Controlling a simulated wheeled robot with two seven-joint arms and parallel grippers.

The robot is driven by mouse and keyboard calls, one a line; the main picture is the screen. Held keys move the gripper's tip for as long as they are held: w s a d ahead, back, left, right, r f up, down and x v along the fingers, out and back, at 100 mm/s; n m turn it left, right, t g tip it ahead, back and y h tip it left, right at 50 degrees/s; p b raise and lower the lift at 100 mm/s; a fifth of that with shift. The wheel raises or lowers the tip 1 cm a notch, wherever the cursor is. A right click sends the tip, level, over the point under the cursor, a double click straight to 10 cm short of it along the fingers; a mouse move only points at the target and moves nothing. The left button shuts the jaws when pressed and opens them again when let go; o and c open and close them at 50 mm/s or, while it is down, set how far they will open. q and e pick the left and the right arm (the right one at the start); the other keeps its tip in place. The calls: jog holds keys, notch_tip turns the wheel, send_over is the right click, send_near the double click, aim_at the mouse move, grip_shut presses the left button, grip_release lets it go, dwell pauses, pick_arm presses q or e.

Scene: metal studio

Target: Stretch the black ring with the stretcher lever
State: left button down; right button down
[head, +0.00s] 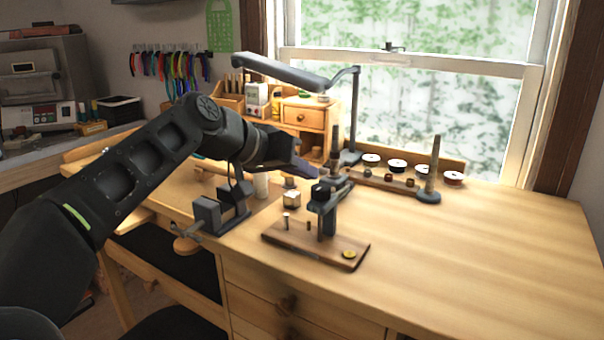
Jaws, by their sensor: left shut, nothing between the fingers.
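The ring stretcher (326,217) is a dark metal post device standing upright on a wooden base (310,247) near the front middle of the bench. A tapered mandrel rises at its top, and a short dark lever-like part (340,185) juts out there. I cannot make out the black ring at this size. My left gripper (314,172) comes in from the left, shut and empty, just left of the stretcher's upper part. Whether its tips touch the lever is unclear. My right gripper is not in view.
A small vise (222,212) stands left of the stretcher, with a small block (292,199) between them. A ring mandrel on a round foot (429,190) and a row of spools (397,166) stand behind. A lamp (285,72) arches overhead. The bench's right side is clear.

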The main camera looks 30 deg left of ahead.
pick_arm(q)
jog(key=v, duration=1)
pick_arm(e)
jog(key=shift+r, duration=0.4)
